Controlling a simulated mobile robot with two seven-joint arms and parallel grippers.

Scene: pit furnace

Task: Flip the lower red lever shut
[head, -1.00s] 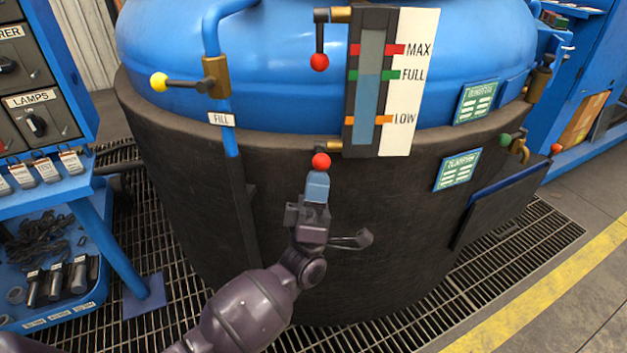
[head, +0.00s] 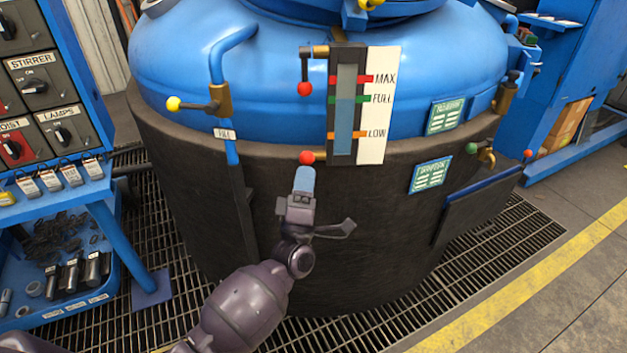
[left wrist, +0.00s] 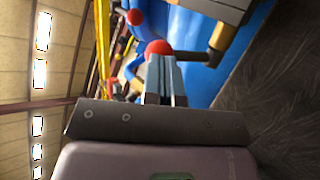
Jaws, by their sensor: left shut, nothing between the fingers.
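The lower red lever's round red knob (head: 306,158) shows at the left of the brass fitting at the foot of the level gauge. Its handle is mostly hidden behind the knob and seems to point towards me. My left gripper (head: 304,174) is shut and empty, fingers pointing up, with its tips just under the knob. In the left wrist view the red knob (left wrist: 158,47) sits right at the fingertips (left wrist: 160,60), touching or very close. The brass fitting (left wrist: 222,38) is to its right. My right gripper is in neither view.
The upper red lever (head: 305,88) hangs down beside the gauge (head: 345,110). A yellow-knobbed lever (head: 173,104) juts left from the fill pipe. The dark furnace wall (head: 350,230) is behind my arm. A control cabinet (head: 50,100) stands at the left.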

